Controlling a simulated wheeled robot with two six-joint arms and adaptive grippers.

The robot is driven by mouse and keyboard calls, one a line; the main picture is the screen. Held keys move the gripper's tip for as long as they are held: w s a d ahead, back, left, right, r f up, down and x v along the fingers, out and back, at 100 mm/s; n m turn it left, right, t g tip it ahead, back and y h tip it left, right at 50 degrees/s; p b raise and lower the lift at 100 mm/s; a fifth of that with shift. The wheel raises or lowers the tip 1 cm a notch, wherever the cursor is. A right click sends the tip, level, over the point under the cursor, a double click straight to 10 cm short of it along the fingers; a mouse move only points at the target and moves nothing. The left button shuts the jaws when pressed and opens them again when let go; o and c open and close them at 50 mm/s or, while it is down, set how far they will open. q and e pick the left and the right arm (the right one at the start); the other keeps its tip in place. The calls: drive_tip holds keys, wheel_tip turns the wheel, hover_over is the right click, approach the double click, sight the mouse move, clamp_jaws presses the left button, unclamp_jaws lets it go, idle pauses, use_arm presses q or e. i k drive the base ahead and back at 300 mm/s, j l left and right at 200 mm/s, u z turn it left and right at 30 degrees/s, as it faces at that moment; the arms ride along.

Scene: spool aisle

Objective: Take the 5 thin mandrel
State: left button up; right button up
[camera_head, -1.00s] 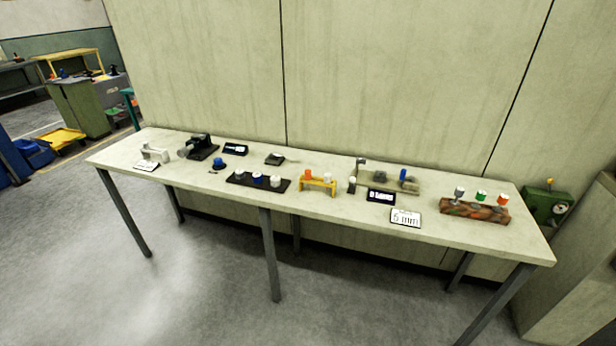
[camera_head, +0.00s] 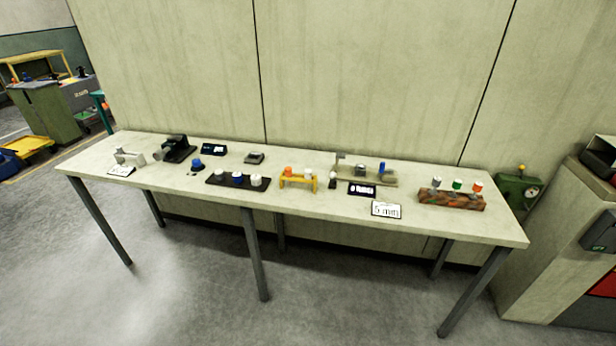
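A long pale table (camera_head: 330,208) stands against the wall with small fixtures along its top. A white card reading "5 mm" (camera_head: 386,210) is at its front edge, right of the middle. Behind it is a grey-beige fixture (camera_head: 368,175) with a blue piece (camera_head: 382,168) on it. A dark sign (camera_head: 362,190) lies in front of that fixture. A small dark peg with a pale top (camera_head: 332,180) stands at its left. I cannot tell which of these is a thin mandrel. Neither of my grippers is in view.
A rusty block (camera_head: 451,199) with grey, green and red-orange spools is at the right. A yellow stand (camera_head: 298,181), a dark spool tray (camera_head: 238,181), a black device (camera_head: 176,147) and a white bracket (camera_head: 129,157) lie leftward. A green machine (camera_head: 516,190) and cabinet stand beyond the right end.

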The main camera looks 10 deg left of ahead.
sight(457, 184)
drive_tip(key=i+l+z, duration=0.15)
drive_tip(key=i+l, duration=0.15)
drive_tip(key=i, duration=0.15)
drive_tip(key=i+l+z, duration=0.2)
drive_tip(key=i, duration=0.2)
drive_tip(key=i+l+z, duration=0.15)
drive_tip(key=i, duration=0.3)
